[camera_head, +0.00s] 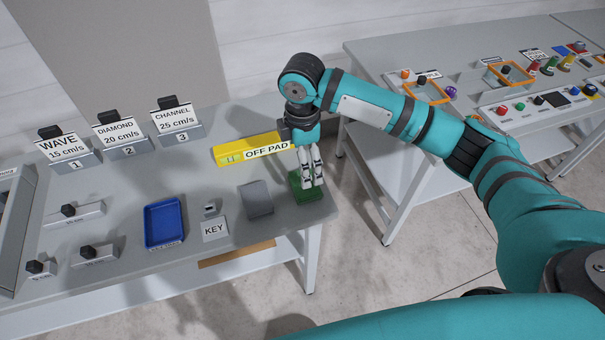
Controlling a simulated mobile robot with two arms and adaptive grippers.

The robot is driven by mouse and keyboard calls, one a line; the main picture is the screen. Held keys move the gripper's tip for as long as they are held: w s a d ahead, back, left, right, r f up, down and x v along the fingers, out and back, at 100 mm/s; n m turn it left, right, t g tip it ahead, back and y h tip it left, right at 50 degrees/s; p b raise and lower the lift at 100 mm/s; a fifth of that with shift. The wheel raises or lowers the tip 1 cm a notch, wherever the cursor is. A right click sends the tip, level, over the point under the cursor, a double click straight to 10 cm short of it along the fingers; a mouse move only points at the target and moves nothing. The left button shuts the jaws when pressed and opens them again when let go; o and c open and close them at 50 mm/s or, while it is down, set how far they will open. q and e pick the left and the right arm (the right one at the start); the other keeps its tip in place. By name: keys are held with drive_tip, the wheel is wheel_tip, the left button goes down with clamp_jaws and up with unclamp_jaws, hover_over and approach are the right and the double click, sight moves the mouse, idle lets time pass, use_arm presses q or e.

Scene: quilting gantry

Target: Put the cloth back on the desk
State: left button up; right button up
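A small green folded piece that looks like the cloth (297,193) lies at the right front corner of the grey desk (130,226). My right gripper (313,183) points down over it, with its fingertips at or just above the green piece. The fingers look close together, but I cannot tell whether they are shut on it. The gripper partly hides the piece. My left gripper is not in view.
A grey flat pad (256,199), a KEY label (214,229), a blue tray (164,223) and a yellow OFF PAD block (245,149) are nearby. Three labelled stands (122,141) line the back. A second table (480,90) stands right, beyond a gap.

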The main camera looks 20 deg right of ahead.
drive_tip(key=shift+r, duration=1.55)
